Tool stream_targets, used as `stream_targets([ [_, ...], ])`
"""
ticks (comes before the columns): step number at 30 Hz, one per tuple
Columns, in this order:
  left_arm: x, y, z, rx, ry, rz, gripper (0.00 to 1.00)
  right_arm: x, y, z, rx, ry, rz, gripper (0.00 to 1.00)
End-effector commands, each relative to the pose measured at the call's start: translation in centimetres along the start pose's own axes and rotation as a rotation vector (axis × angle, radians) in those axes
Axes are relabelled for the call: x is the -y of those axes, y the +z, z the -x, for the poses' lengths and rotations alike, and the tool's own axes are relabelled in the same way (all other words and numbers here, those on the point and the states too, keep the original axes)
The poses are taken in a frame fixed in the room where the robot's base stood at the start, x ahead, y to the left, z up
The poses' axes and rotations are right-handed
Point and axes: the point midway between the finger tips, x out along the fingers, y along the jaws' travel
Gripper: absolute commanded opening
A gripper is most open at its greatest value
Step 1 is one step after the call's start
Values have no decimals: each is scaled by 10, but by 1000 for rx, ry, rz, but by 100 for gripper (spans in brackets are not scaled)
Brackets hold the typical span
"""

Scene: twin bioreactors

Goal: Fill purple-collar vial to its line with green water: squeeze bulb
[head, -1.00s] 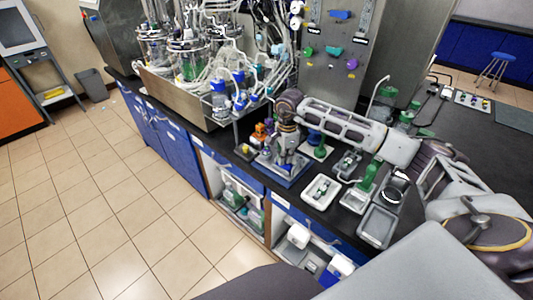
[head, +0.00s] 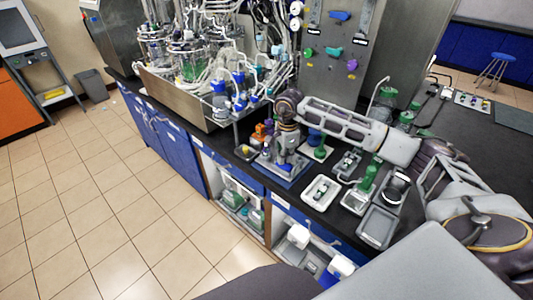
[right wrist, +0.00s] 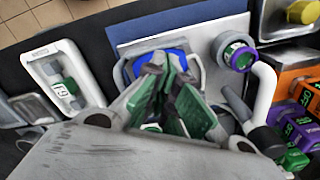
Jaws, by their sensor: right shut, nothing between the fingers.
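In the right wrist view a round vial top with a purple collar (right wrist: 231,47) stands at the upper right, on or beside a blue mat (right wrist: 190,28). My right gripper (right wrist: 162,66) is shut and empty, its green-padded fingers close together over a blue rounded thing (right wrist: 172,46), which they partly hide. I cannot tell whether they touch it. The purple collar is to the right of the fingers, apart from them. In the head view my right gripper (head: 282,160) points down over the blue mat (head: 289,171). The vial's fill line and liquid level cannot be made out. My left gripper is not in view.
A white tray (head: 321,191) holding a small green-capped item lies right of the mat in the head view. A grey tray (head: 377,226) and green bottle (head: 369,179) are further right. Orange (right wrist: 300,78) and purple (right wrist: 297,122) blocks crowd the wrist view's right side. Bioreactor tubing stands behind.

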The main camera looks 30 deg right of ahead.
Motion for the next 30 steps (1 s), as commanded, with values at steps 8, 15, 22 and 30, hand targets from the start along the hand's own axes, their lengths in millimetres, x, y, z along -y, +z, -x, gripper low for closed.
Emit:
stream_targets([
  [8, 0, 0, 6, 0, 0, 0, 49, 0, 0, 11, 0, 0, 0, 0],
  [15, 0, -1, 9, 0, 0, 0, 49, 0, 0, 20, 0, -1, 0, 0],
  [22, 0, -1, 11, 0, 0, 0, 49, 0, 0, 24, 0, -1, 0, 0],
  [30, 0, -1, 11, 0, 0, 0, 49, 0, 0, 23, 0, -1, 0, 0],
])
